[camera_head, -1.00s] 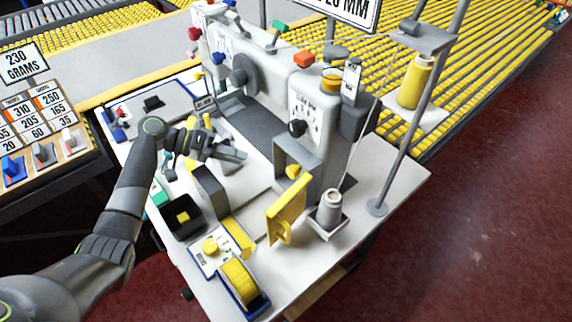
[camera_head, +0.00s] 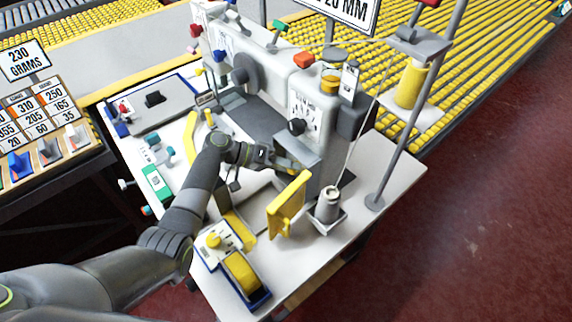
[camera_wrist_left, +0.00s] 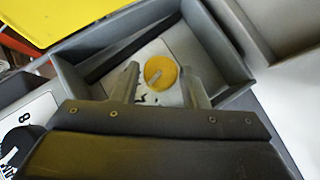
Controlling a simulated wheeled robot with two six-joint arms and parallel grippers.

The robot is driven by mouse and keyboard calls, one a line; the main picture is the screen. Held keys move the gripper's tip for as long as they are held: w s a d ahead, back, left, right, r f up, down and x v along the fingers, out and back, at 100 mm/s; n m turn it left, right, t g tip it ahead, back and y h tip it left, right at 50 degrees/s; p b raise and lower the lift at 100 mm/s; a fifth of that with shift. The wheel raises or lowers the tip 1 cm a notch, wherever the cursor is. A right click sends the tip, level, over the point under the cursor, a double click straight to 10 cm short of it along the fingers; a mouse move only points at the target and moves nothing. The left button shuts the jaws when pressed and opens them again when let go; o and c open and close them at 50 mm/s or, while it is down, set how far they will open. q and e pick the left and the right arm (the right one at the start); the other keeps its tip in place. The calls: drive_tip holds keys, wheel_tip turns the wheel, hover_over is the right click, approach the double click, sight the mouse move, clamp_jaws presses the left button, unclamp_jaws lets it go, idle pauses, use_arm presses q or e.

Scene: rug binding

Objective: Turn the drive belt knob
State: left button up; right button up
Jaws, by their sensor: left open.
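A round yellow knob (camera_wrist_left: 160,72) with a pale pointer bar sits on a light plate inside a grey open compartment (camera_wrist_left: 215,38) of the machine. My left gripper (camera_wrist_left: 159,88) is open, with one finger on each side of the knob; whether they touch it I cannot tell. In the head view my left gripper (camera_head: 290,166) reaches into the compartment beside the open yellow door (camera_head: 288,205) and hides most of the knob. My right gripper is not in view.
The grey-white sewing machine (camera_head: 312,110) carries a black dial (camera_head: 297,127) above the compartment. A grey thread cone (camera_head: 328,205) and a thread stand pole (camera_head: 400,160) stand to the right. A yellow tape roll (camera_head: 242,275) lies at the front.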

use_arm(q)
drive_tip(key=c, duration=0.7)
drive_tip(key=m+y+p, duration=0.1)
drive_tip(key=t+y, duration=0.1)
drive_tip(key=shift+s+d+r+m+y+p, duration=0.15)
drive_tip(key=shift+r+m+y+p, duration=0.15)
drive_tip(key=shift+m+p, duration=0.1)
drive_tip(key=shift+s+m+t+y+p, duration=0.1)
drive_tip(key=shift+m+t+y+p, duration=0.5)
drive_tip(key=shift+t+y, duration=0.3)
drive_tip(key=shift+f, duration=0.1)
drive_tip(key=o, duration=0.7)
